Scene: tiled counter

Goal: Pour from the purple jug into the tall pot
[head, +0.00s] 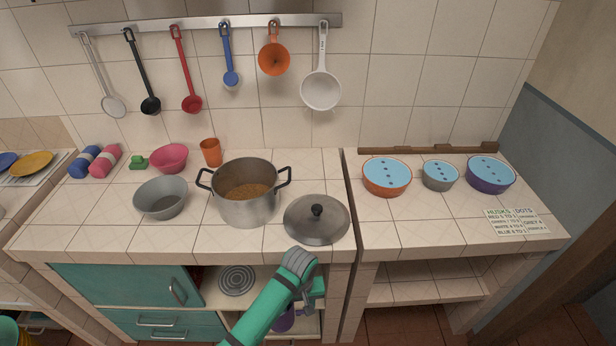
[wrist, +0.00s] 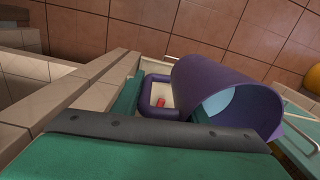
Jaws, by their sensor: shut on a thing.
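The tall pot (head: 246,208) is a steel pot with two dark handles. It stands uncovered on the counter with grainy brown contents inside. My gripper (head: 316,292) is in front of the counter's front edge, below its top, to the lower right of the pot. It is shut on the purple jug (wrist: 205,84). Only a small part of the jug (head: 283,321) shows in the head view, below my arm. In the wrist view its wide mouth faces the lower right and a light blue inside shows. The fingers' contact on the jug is hidden.
A steel lid (head: 317,228) lies right of the pot, near the front edge. A grey bowl (head: 160,198) stands left of it, an orange cup (head: 211,153) behind. Dotted blue-topped bowls (head: 387,178) stand on the right counter. Ladles hang from a rail (head: 205,24).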

